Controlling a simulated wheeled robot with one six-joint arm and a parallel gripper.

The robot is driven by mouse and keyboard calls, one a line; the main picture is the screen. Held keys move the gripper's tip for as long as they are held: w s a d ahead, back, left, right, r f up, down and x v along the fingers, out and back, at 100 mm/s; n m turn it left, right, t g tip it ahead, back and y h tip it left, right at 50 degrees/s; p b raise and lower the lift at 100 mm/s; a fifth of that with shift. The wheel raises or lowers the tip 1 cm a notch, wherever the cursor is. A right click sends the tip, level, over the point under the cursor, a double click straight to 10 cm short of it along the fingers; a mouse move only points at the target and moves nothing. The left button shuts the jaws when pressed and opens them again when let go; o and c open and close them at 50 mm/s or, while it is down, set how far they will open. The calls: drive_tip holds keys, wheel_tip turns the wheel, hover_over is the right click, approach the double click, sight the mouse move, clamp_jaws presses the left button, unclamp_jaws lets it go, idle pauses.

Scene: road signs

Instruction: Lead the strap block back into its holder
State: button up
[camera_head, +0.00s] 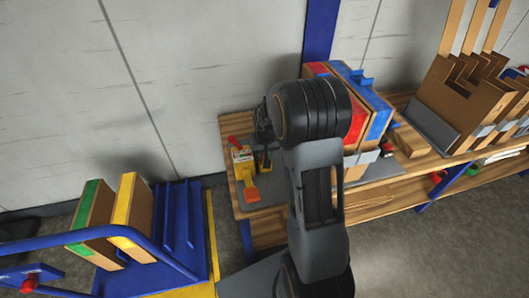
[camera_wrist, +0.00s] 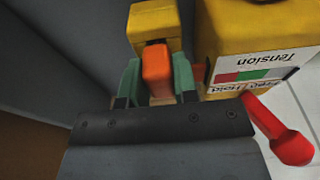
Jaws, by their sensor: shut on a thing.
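My gripper (camera_wrist: 157,78) is shut, with its green finger pads on either side of an orange block (camera_wrist: 157,62), which I take to be the strap block. A yellow block (camera_wrist: 153,18) with a dark gap in it lies just beyond the orange one. I cannot tell whether the two are joined or only close, or whether this yellow part is the holder. In the head view, my gripper (camera_head: 263,150) is low beside the yellow device (camera_head: 243,157) on the wooden bench. The contact is too small to make out there.
The yellow device, labelled "Tension" (camera_wrist: 258,58), stands close on the right in the wrist view, with a red lever (camera_wrist: 285,140). An orange piece (camera_head: 247,193) shows at its front in the head view. Red and blue strapped boxes (camera_head: 345,95) stand right; a blue rack (camera_head: 185,220) stands left.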

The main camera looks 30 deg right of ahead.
drive_tip(key=o, duration=0.9)
drive_tip(key=shift+c, duration=0.2)
wheel_tip(320, 180, up, 14)
drive_tip(key=s+p, duration=0.2)
drive_tip(key=p, duration=0.1)
drive_tip(key=s+a+r+n+t+p, duration=0.1)
drive_tip(key=s+a+r+p, duration=0.4)
drive_tip(key=s+r+p, duration=0.3)
drive_tip(key=s+a+r+n+p, duration=0.1)
drive_tip(key=s+a+r+p, duration=0.4)
drive_tip(key=s+r+p, duration=0.2)
wheel_tip(320, 180, up, 4)
drive_tip(key=shift+s+r+t+p, duration=0.15)
drive_tip(key=shift+s+t+p, duration=0.25)
drive_tip(key=shift+s, duration=0.75)
